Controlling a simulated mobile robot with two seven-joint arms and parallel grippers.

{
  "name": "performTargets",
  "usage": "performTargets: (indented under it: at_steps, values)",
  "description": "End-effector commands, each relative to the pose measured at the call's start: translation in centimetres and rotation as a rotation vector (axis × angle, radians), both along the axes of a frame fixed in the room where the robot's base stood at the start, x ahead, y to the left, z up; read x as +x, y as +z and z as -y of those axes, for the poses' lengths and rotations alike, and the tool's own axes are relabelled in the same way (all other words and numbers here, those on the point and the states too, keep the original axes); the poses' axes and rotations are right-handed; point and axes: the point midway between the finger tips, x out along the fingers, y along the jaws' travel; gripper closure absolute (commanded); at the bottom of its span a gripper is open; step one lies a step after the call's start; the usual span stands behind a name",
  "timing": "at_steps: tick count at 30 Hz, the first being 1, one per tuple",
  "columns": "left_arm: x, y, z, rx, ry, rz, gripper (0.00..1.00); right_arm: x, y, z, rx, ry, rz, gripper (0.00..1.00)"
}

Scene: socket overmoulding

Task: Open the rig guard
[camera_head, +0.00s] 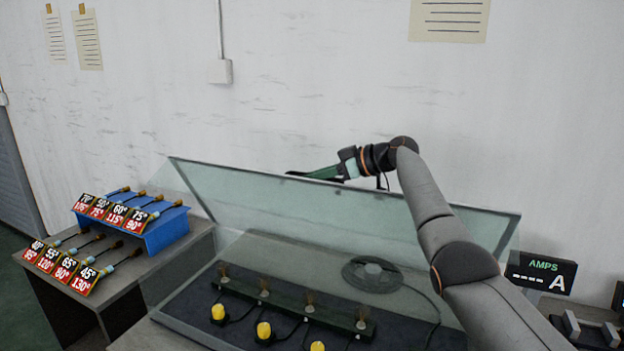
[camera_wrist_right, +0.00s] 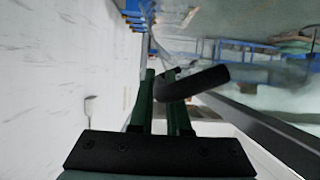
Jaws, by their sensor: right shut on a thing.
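The rig guard (camera_head: 300,205) is a clear, greenish panel with a dark edge in the head view. It stands tilted over the rig (camera_head: 205,318), with its long upper edge raised high above the dark bed. My right gripper (camera_head: 311,174) has green fingers and is at that upper edge, near its middle. In the right wrist view, the right gripper (camera_wrist_right: 160,82) is shut on a black bar-like handle (camera_wrist_right: 205,82), which crosses between the fingers. The guard's dark edge (camera_wrist_right: 265,130) runs beside them. My left gripper is in neither view.
Under the guard are a dark rail (camera_head: 285,302), several yellow-capped parts (camera_head: 263,330) and a round dark coil (camera_head: 371,274). At left, a blue rack (camera_head: 165,232) and labelled cable parts (camera_head: 75,270) sit on a grey bench. An AMPS display (camera_head: 543,273) stands at right. A wall is behind.

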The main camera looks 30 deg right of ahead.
Motion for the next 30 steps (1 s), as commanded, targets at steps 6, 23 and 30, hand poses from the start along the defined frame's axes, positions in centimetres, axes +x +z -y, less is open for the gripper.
performTargets:
  at_steps: [6, 23, 30]
  values:
    - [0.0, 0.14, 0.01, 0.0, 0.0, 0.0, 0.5, -0.03, 0.17, 0.21, 0.026, -0.003, -0.024, 1.0]
    - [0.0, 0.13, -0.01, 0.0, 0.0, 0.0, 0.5, -0.07, 0.04, 0.24, 0.029, -0.003, -0.031, 0.76]
    - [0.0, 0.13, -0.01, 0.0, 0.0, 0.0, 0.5, -0.06, 0.15, 0.19, 0.03, -0.001, -0.029, 0.55]
